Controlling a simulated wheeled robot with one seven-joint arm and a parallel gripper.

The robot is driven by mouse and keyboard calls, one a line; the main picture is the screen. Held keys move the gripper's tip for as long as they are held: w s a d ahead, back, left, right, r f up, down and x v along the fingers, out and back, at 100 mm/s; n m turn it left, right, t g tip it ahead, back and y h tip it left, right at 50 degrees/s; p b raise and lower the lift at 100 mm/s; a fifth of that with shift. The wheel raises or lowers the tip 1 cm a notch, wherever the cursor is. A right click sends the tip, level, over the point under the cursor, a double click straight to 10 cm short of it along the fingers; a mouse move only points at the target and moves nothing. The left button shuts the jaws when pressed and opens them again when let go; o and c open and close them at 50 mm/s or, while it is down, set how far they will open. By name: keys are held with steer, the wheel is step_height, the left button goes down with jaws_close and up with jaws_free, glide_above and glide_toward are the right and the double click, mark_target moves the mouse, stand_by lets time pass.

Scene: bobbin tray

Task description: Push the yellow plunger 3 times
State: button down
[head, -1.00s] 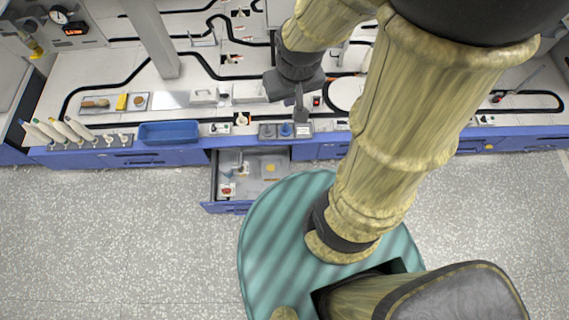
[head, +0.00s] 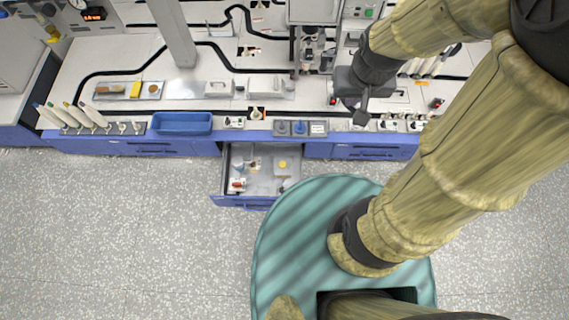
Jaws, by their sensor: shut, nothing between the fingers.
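My gripper (head: 361,117) is shut and empty. It hangs at the bench's front edge, right of and apart from a small panel (head: 318,129). The panel bears a grey round knob (head: 282,128) and a blue round knob (head: 299,128). I cannot make out a yellow plunger on this panel. A small round yellow thing (head: 283,164) is inside the open drawer (head: 243,202), below the panel and well away from my gripper. It is too small to tell whether it is the plunger.
A blue tray (head: 182,123) and several pale slanted handles (head: 80,115) stand at the bench's front left. A grey post (head: 173,35) rises from the bench. Small switch boxes (head: 388,124) lie right of my gripper. The drawer juts out over open floor (head: 120,230).

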steer(key=w+a+f+n+t+y+b, duration=0.1)
steer(key=w+f+n+b, duration=0.3)
steer(key=w+f+b, duration=0.55)
steer(key=w+a+f+n+b, duration=0.15)
steer(key=f+n+b, duration=0.35)
steer(key=f, duration=0.9)
steer(key=w+f+n+t+y+b, duration=0.1)
steer(key=w+f+n+b, duration=0.2)
steer(key=w+f+b, duration=0.6)
steer(key=a+f+n+y+b, duration=0.2)
steer(key=f+b, duration=0.4)
steer(key=f, duration=0.6)
steer(key=s+a+f+n+g+y+b, duration=0.1)
steer(key=a+f+n+b, duration=0.4)
steer(key=f, duration=0.8)
steer(key=a+f+n+y+b, duration=0.3)
steer(key=f+b, duration=0.5)
steer(key=f, duration=0.5)
steer(key=shift+s+a+f+n+y, duration=0.3)
steer(key=shift+a+n, duration=0.2)
steer(key=shift+a, duration=0.4)
steer(key=shift+r, duration=0.1)
